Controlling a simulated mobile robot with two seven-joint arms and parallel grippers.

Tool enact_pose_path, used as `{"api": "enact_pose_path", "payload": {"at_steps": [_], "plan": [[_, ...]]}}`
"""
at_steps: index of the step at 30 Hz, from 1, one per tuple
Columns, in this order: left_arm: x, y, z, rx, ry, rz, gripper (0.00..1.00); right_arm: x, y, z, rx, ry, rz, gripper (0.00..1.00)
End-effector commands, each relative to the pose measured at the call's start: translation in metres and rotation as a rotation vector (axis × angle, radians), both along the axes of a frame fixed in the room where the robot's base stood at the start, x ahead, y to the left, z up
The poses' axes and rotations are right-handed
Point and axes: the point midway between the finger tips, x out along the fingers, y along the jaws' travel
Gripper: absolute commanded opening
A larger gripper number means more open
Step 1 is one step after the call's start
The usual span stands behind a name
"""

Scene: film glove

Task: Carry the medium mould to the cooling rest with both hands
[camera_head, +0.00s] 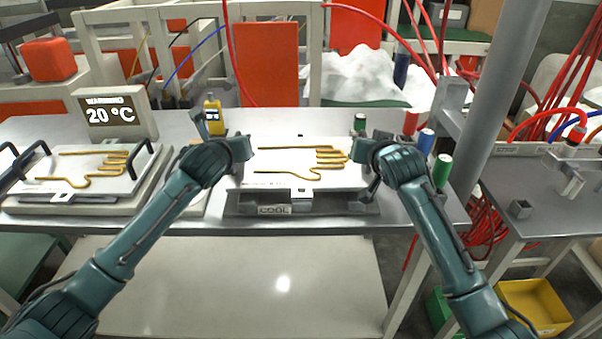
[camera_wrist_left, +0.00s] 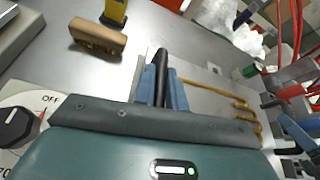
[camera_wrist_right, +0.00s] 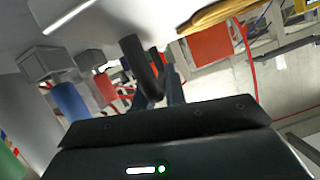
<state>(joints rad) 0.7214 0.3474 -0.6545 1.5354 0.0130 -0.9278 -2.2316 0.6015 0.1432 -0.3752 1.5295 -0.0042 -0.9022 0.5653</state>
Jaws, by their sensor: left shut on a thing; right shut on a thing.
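The medium mould, a pale plate (camera_head: 280,160) with a golden hand outline, lies level between my two grippers in the head view. My left gripper (camera_head: 243,149) is shut on its left black handle, which shows in the left wrist view (camera_wrist_left: 161,72). My right gripper (camera_head: 362,152) is shut on its right black handle, seen in the right wrist view (camera_wrist_right: 138,60). The cooling rest, a grey stand marked COOL (camera_head: 240,208), is right below the mould and partly hidden by it. I cannot tell whether the mould touches the rest.
A yellow bottle (camera_head: 214,112) stands behind my left gripper. Coloured spools, including a green one (camera_head: 442,170), stand close right of my right gripper.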

Motion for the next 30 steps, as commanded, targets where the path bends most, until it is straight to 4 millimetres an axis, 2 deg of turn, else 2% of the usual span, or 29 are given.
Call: {"api": "enact_pose_path", "payload": {"at_steps": [7,8,15,24,30], "plan": [[0.001,0.002,-0.012,0.001,-0.009,0.004,0.0,0.001,-0.002,-0.011,0.0,-0.011,-0.003,0.0],[0.001,0.003,-0.013,0.003,0.0,0.005,0.15,0.0,-0.002,-0.013,-0.002,0.0,-0.005,0.15],[0.0,0.001,-0.013,0.001,0.001,0.003,0.34,0.0,-0.001,-0.012,-0.001,0.0,-0.002,0.34],[-0.002,0.001,-0.012,0.0,0.0,0.001,0.34,0.0,0.0,-0.012,0.0,0.0,-0.001,0.34],[-0.023,0.002,-0.003,0.002,-0.002,0.0,0.34,0.0,0.0,-0.012,0.0,0.0,0.0,0.34]]}}
